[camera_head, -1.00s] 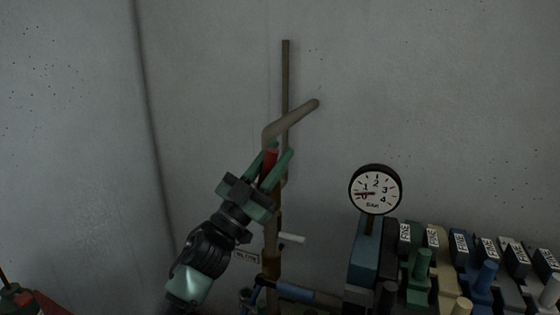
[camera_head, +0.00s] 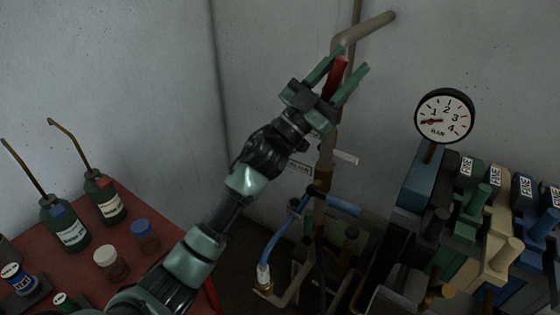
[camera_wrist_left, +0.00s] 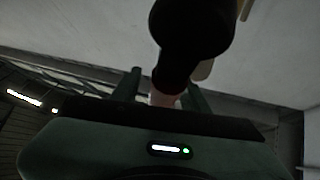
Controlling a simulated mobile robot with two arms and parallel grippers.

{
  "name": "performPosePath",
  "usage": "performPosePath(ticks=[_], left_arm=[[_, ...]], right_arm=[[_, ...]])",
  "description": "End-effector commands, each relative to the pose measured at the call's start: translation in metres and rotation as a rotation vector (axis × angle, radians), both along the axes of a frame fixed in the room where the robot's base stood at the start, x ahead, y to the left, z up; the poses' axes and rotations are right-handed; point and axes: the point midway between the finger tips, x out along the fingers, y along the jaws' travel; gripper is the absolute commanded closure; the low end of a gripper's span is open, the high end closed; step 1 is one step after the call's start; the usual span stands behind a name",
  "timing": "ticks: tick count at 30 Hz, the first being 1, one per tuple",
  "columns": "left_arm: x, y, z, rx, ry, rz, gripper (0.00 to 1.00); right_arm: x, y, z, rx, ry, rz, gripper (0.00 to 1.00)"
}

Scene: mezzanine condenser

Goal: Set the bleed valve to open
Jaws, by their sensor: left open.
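A red handle (camera_head: 338,77) slants upward on the brown vertical pipe (camera_head: 326,155), just below a grey-brown angled bar (camera_head: 365,28). I take it for the bleed valve's lever. My left gripper (camera_head: 353,60) reaches up from the lower left and is open, with one green finger on each side of the red handle. I cannot tell whether either finger touches it. In the left wrist view the fingers (camera_wrist_left: 160,88) are apart, with a dark rounded shape (camera_wrist_left: 193,30) in front of them. The lever's base is partly hidden behind the gripper. My right gripper is not in view.
A pressure gauge (camera_head: 445,116) stands right of the pipe, its needle near the low end. Right of it are several labelled blocks with pegs. A white bar (camera_head: 345,157) and blue hose (camera_head: 278,238) are below. A red table (camera_head: 85,262) with bottles and jars is at left.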

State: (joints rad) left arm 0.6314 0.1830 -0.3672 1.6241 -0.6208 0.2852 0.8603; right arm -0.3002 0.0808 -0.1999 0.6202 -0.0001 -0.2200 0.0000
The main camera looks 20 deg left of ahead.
Motion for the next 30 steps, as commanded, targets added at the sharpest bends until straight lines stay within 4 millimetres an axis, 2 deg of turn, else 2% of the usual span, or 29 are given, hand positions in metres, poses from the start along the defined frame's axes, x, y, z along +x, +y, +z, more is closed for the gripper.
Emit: performPosePath(ticks=[5,10,16,21,27,30], left_arm=[[-0.005,-0.016,-0.005,0.163,-0.053,0.002,0.55],[-0.012,-0.038,-0.022,0.397,-0.13,0.001,0.55],[-0.019,-0.058,-0.05,0.668,-0.219,0.0,0.55],[-0.023,-0.07,-0.08,0.919,-0.301,0.001,0.55],[-0.024,-0.072,-0.119,1.242,-0.403,0.003,0.55],[-0.034,-0.051,-0.114,1.223,-0.393,0.003,0.55]], right_arm=[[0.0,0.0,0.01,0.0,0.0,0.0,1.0],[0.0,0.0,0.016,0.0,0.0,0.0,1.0],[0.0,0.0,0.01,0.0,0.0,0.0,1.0],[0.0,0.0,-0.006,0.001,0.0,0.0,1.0],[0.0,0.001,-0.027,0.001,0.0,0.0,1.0],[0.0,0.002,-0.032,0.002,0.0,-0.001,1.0]])
